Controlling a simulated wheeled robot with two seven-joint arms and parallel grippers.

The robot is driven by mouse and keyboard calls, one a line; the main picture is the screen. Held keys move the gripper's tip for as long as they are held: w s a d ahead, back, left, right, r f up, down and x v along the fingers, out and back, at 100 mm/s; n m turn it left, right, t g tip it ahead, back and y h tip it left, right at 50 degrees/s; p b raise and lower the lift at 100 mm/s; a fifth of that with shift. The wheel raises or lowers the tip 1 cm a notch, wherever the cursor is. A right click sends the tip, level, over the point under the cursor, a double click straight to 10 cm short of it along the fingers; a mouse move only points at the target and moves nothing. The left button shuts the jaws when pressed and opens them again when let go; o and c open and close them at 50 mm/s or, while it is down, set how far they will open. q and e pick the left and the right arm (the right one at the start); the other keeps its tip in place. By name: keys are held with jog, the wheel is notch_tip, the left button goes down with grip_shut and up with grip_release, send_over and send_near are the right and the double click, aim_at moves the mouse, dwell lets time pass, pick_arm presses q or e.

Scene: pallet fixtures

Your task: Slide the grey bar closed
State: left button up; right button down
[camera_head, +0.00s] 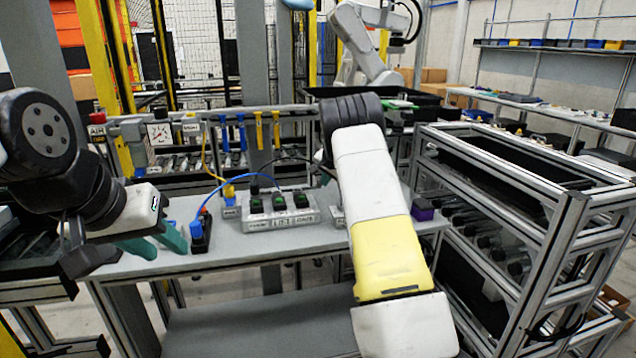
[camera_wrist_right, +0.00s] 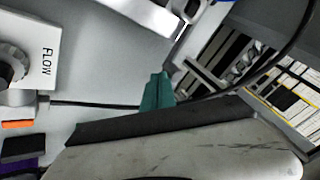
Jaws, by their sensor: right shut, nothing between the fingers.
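A pale grey bar-like piece (camera_wrist_right: 140,14) runs slanting along the top of the right wrist view, but I cannot tell whether it is the grey bar of the task. In the head view I cannot make out the grey bar for certain. My right gripper (camera_wrist_right: 157,90) shows teal fingertips held together and empty, below and apart from that piece. In the head view my right forearm hides most of this gripper and the bench behind it. My left gripper (camera_head: 157,243) has its teal fingers apart and empty, over the left front of the bench.
The grey bench (camera_head: 255,256) bears a white block with dark switches (camera_head: 283,222), a black block with a blue cable (camera_head: 200,236) and a purple block (camera_head: 423,211). A metal rack (camera_head: 560,235) stands at the right. A FLOW-marked panel (camera_wrist_right: 36,50) is left in the wrist view.

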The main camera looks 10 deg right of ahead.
jog(key=shift+s+a, duration=0.1)
jog(key=shift+a, duration=1.15)
